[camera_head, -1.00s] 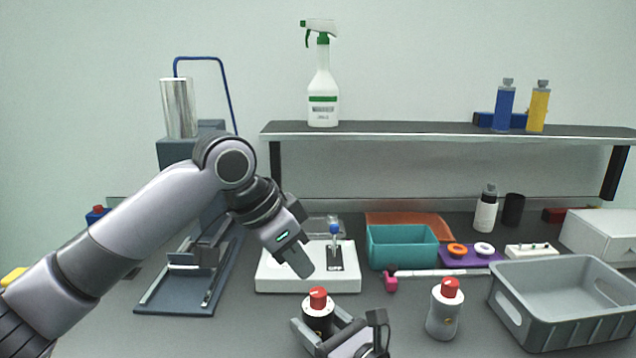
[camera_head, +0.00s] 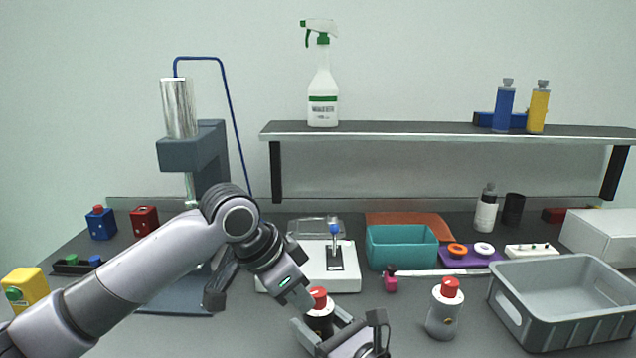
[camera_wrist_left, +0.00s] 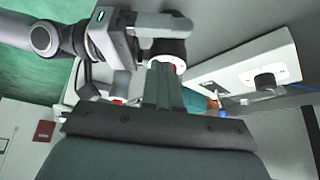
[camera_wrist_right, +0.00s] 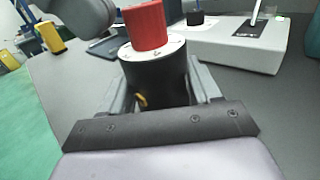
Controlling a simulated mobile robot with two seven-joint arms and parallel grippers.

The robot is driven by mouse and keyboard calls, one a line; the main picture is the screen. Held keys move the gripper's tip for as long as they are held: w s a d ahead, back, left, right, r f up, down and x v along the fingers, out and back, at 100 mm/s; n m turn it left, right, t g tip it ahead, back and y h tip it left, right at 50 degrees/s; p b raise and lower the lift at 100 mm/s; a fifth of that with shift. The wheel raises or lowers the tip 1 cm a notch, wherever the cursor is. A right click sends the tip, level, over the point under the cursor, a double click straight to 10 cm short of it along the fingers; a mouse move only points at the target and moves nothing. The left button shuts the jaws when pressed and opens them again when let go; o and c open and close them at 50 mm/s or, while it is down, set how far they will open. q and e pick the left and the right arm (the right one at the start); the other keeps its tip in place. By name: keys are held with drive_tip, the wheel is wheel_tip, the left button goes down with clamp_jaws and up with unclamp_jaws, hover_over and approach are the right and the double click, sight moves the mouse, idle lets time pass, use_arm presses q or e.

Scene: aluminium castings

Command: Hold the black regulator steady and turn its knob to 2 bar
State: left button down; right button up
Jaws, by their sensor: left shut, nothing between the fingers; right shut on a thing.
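The black regulator (camera_head: 318,325) stands at the front centre with its red knob (camera_head: 318,294) on top. My right gripper (camera_head: 327,334) is shut around its body. In the right wrist view the black body (camera_wrist_right: 155,82) sits between the fingers, upright, with the red knob (camera_wrist_right: 146,26) above a white scale ring (camera_wrist_right: 152,50). The scale marks are too small to read. My left gripper (camera_head: 300,299) is shut and empty, its tips beside the knob on the left. In the left wrist view its fingers (camera_wrist_left: 163,72) reach to the knob; whether they touch it I cannot tell.
A grey regulator (camera_head: 443,312) with a red knob stands to the right, beside a grey crate (camera_head: 560,325). A white device (camera_head: 340,281) with a blue-tipped lever is behind. A teal bin (camera_head: 402,250) and a pink-ended tool (camera_head: 391,284) lie behind right. A press (camera_head: 190,152) stands at left.

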use_arm(q)
drive_tip(key=shift+w+d, duration=0.1)
drive_tip(key=shift+w, duration=0.05)
idle(0.3)
drive_tip(key=shift+w+a, duration=0.2)
use_arm(e)
drive_tip(key=shift+a, duration=0.1)
use_arm(q)
drive_tip(key=shift+w+a, duration=0.3)
drive_tip(key=shift+w, duration=0.15)
use_arm(e)
drive_tip(key=shift+s, duration=0.1)
use_arm(q)
drive_tip(key=shift+w, duration=0.35)
use_arm(e)
drive_tip(key=shift+a, duration=0.1)
use_arm(q)
drive_tip(key=shift+a, duration=0.1)
use_arm(e)
drive_tip(key=shift+d, duration=0.2)
use_arm(q)
wheel_tip(320, 180, up, 6)
drive_tip(key=shift+a, duration=0.4)
